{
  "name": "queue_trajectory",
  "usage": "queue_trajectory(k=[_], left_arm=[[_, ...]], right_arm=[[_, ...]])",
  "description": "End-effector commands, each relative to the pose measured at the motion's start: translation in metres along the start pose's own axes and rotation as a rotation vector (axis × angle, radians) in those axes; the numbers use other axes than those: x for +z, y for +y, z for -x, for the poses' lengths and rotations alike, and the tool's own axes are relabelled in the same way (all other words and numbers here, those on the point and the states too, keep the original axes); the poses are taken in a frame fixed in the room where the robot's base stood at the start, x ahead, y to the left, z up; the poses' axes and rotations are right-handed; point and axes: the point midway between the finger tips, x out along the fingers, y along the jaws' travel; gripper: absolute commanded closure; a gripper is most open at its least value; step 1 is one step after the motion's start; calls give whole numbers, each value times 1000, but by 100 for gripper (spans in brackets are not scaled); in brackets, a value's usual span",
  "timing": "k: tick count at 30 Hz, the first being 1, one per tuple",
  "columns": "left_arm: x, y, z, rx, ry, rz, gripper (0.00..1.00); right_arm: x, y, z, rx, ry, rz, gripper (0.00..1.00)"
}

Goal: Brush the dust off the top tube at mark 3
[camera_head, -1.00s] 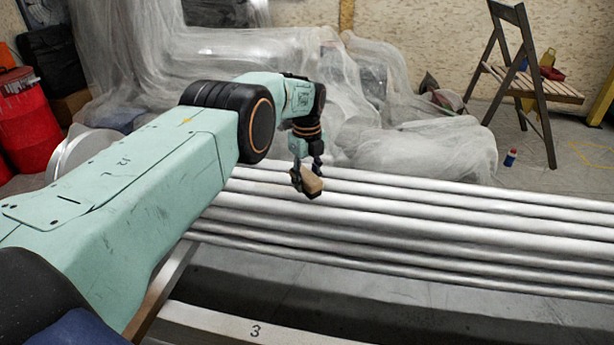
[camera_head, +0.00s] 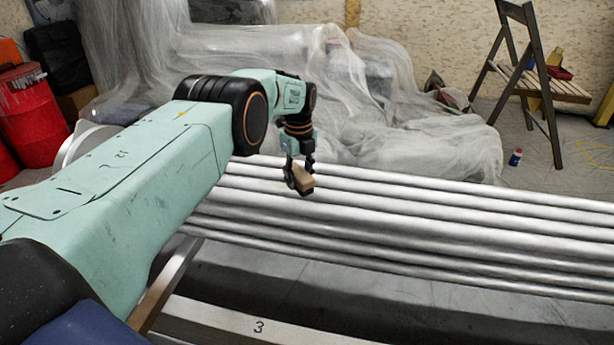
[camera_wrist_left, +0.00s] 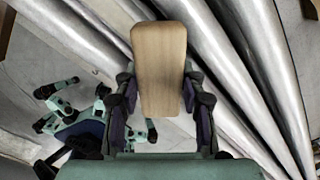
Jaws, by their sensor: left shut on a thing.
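A bank of long silver tubes (camera_head: 420,222) runs across the head view, sloping down to the right. The mark 3 (camera_head: 258,326) is a dark numeral on a pale rail in front of them. My left gripper (camera_head: 299,178) hangs over the far tubes, shut on a brush (camera_head: 304,181) with a pale wooden body. The brush fills the middle of the left wrist view (camera_wrist_left: 158,65), with a finger on each side and tubes behind it. Its bristles are hidden, and I cannot tell whether it touches a tube. Dust is not clearly distinguishable. My right gripper is not in view.
Plastic sheeting (camera_head: 400,125) covers bulky shapes behind the tubes. A folding chair (camera_head: 530,85) and a small bottle (camera_head: 515,157) stand at the back right. A red drum (camera_head: 30,110) is at the far left. A dark gap lies between tubes and rail.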

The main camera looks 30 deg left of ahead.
Motion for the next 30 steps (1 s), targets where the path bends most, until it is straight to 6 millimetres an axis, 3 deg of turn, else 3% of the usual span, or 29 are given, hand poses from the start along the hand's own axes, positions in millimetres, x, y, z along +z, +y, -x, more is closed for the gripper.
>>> queue_trajectory(k=[30], left_arm=[[40, 37, -4, 0, 1, 1, 85]], right_arm=[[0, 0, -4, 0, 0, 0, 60]])
